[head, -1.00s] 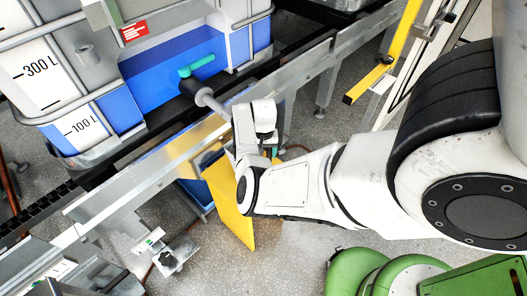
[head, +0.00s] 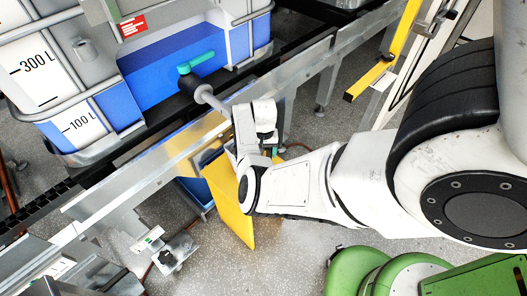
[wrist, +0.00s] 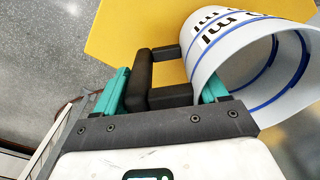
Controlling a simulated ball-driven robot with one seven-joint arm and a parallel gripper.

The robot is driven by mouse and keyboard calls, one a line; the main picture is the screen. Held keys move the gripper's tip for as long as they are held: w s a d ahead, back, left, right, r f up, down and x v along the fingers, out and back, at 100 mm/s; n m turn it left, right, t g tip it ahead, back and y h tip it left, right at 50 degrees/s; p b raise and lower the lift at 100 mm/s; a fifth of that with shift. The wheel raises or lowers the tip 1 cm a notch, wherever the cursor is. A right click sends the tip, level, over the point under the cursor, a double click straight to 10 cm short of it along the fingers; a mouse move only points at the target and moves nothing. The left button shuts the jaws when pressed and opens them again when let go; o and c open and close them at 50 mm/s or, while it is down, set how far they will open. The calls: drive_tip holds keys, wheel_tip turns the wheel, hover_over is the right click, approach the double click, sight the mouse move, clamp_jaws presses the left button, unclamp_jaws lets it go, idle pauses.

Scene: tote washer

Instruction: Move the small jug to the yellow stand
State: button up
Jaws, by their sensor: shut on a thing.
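The small jug (wrist: 225,45) is a white cylinder with blue bands and black print, seen close up at the right of the wrist view. Its open mouth faces right in the picture. My gripper (wrist: 165,80), with teal fingers and dark parts between them, is shut on the jug at its left side. I cannot tell the dark handle clearly from the finger pads. The yellow stand (wrist: 125,30) shows as a yellow surface behind the jug; I cannot tell whether they touch. In the head view the stand (head: 231,203) is partly behind my arm, which hides the jug.
A metal rail (head: 155,160) runs diagonally beside the stand. Behind it stands a white and blue liquid container (head: 165,75) with a teal-handled valve (head: 196,63). A yellow post (head: 400,45) stands at upper right. Grey floor is open below the stand.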

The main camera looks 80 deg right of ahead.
drive_tip(key=shift+f, duration=0.15)
idle(0.3)
drive_tip(key=o, duration=1.7)
drive_tip(key=shift+r+p, duration=4.3)
drive_tip(key=shift+r, duration=0.25)
drive_tip(key=shift+s, duration=0.15)
